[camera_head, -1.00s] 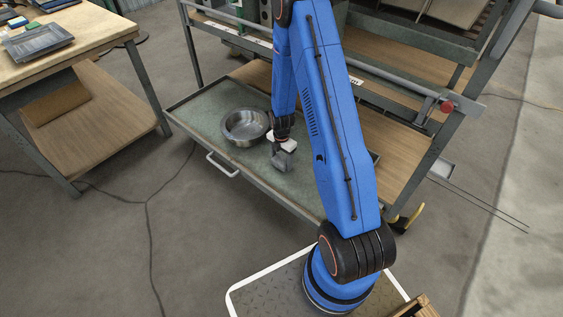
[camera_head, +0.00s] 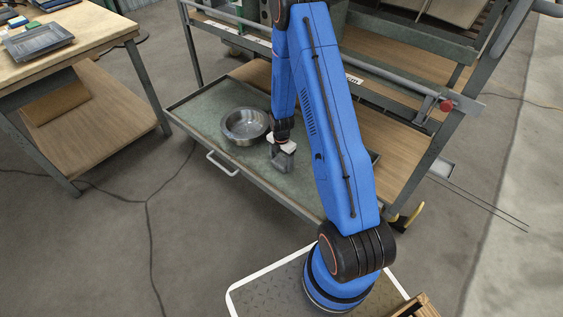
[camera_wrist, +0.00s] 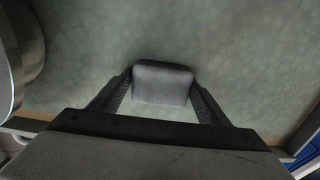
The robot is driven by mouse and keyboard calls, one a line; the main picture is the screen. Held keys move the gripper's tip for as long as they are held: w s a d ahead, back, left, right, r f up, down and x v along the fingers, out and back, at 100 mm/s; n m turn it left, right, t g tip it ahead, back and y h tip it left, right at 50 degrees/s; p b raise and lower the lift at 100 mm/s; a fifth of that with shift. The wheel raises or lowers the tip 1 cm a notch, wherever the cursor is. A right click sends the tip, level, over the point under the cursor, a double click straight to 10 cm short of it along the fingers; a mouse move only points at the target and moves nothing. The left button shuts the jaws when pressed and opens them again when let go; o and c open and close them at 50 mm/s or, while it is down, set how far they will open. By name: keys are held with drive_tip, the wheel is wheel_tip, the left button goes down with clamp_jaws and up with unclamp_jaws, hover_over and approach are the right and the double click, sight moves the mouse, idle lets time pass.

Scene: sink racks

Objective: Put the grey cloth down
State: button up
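The grey cloth (camera_wrist: 162,82) is a small folded block between my fingertips in the wrist view. Its sides meet or nearly meet both fingers. A dark shadow hugs its far edge, so it is at or very near the green tray surface. In the head view the cloth (camera_head: 283,163) is under my gripper (camera_head: 283,156), on the right of the metal bowl. My gripper (camera_wrist: 163,84) points down and appears shut on the cloth. The underside of the cloth is hidden.
A round metal bowl (camera_head: 245,126) stands left of my gripper on the green pull-out tray (camera_head: 205,110); its rim also shows in the wrist view (camera_wrist: 38,50). The tray has raised edges and a front handle (camera_head: 222,165). A rack shelf lies above and behind. Tray surface around the cloth is clear.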

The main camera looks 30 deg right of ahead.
drive_tip(key=shift+o, duration=0.6)
drive_tip(key=shift+s+f, duration=0.25)
drive_tip(key=shift+s, duration=0.2)
drive_tip(key=shift+r, duration=0.1)
wheel_tip(320, 180, up, 19)
wheel_tip(320, 180, up, 13)
drive_tip(key=m+t, duration=0.1)
drive_tip(key=m, duration=0.4)
hover_over(280, 161)
drive_tip(key=s+a, duration=0.3)
drive_tip(key=s, duration=0.2)
drive_tip(key=s+a+r+m+t, duration=0.2)
drive_tip(key=s+r+m, duration=0.6)
drive_tip(key=s, duration=0.6)
drive_tip(key=s+a+r+m+t, duration=0.1)
drive_tip(key=s+a+r+m, duration=0.3)
drive_tip(key=s+r+m, duration=0.5)
drive_tip(key=s+r, duration=0.2)
drive_tip(key=s, duration=0.3)
drive_tip(key=shift+s+t, duration=0.2)
drive_tip(key=shift+t, duration=0.2)
drive_tip(key=shift+o, duration=0.5)
